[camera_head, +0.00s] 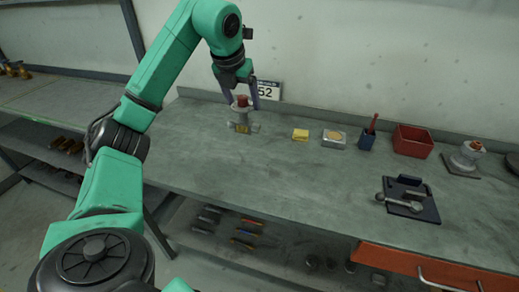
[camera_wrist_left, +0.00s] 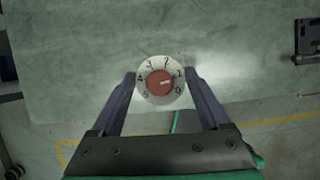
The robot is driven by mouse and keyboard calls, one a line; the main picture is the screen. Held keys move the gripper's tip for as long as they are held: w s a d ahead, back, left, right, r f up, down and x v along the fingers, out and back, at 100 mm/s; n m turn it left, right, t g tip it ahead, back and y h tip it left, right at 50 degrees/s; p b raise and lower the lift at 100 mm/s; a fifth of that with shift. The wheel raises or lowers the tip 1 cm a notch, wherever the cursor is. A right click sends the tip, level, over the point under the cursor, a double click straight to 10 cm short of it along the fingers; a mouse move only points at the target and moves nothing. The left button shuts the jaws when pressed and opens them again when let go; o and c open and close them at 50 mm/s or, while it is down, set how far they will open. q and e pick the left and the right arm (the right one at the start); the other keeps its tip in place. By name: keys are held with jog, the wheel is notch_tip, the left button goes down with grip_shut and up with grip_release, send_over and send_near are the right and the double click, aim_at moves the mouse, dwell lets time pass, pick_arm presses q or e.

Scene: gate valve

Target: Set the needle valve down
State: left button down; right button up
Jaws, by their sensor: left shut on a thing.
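The needle valve (camera_head: 242,118) is a small metal body with side ports and a red-centred round knob, upright at the left part of the grey workbench (camera_head: 290,165). My left gripper (camera_head: 240,100) points down from above and is shut on the valve, one finger on each side. In the left wrist view the valve's numbered dial (camera_wrist_left: 160,80) with its red centre sits between the fingertips of my left gripper (camera_wrist_left: 160,88). Whether the valve's base touches the bench cannot be told. My right gripper is not in view.
A dark fixture (camera_head: 410,200) and another valve-like part (camera_head: 467,156) stand right. The front middle of the bench is clear.

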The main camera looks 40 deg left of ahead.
aim_at(244, 119)
pick_arm(q)
notch_tip(244, 119, down, 17)
jog(key=w, duration=0.1)
jog(key=shift+f, duration=0.2)
jog(key=shift+c, duration=1.4)
grip_release()
jog(key=shift+f, duration=0.1)
jog(key=shift+o, duration=1.4)
jog(key=b+v, duration=0.1)
jog(key=v, duration=1.1)
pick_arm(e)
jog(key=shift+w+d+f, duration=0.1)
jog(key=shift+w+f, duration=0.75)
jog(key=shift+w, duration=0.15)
